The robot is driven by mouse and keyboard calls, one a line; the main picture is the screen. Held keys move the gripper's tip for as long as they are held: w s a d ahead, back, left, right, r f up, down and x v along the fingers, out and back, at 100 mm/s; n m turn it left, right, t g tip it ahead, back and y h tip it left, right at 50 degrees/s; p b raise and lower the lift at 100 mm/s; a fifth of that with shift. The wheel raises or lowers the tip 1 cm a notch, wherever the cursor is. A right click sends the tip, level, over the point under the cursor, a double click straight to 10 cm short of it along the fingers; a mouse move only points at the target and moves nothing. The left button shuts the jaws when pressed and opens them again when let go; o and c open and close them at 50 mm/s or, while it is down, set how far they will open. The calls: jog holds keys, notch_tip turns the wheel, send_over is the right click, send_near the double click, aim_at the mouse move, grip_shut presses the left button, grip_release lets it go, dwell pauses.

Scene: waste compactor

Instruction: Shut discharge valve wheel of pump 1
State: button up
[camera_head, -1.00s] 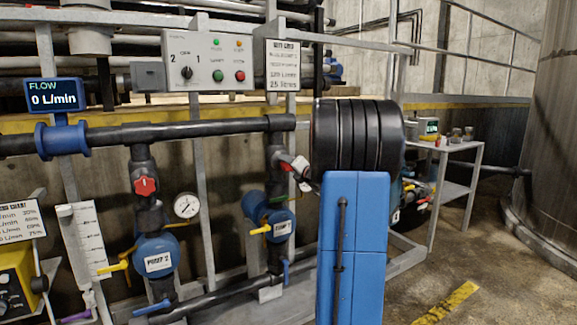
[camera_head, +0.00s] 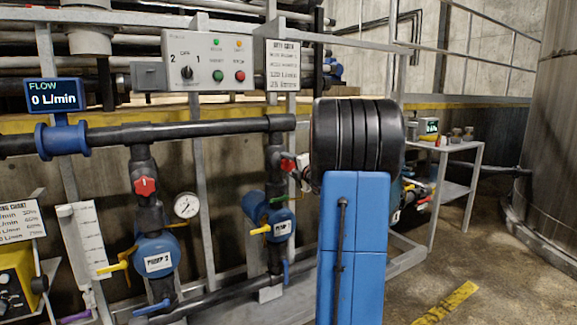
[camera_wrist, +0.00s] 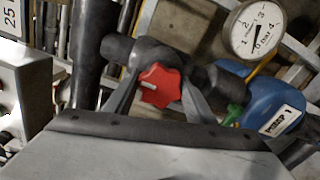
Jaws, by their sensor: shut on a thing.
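The red discharge valve wheel (camera_wrist: 161,85) of pump 1 is in the middle of the wrist view, on a dark vertical pipe. My gripper (camera_wrist: 158,92) is shut on it, one finger on each side of its lobed rim. In the head view the red wheel (camera_head: 288,165) shows at the left of my gripper, partly hidden by it. The blue pump 1 (camera_wrist: 280,105) with its label lies right of the wheel in the wrist view; it also shows below the wheel in the head view (camera_head: 280,225).
A pressure gauge (camera_wrist: 257,29) is near the wheel in the wrist view. Pump 2 (camera_head: 157,258) with its own red wheel (camera_head: 145,186) stands to the left. The control panel (camera_head: 209,62) is above, and the flow display (camera_head: 54,96) reads 0 L/min. Open floor lies at the right.

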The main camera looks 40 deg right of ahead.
jog(key=shift+f, duration=0.2)
jog(key=o, duration=1)
jog(key=shift+r, duration=0.1)
jog(key=shift+o, duration=0.2)
jog(key=v, duration=1.7)
jog(key=shift+s, duration=0.25)
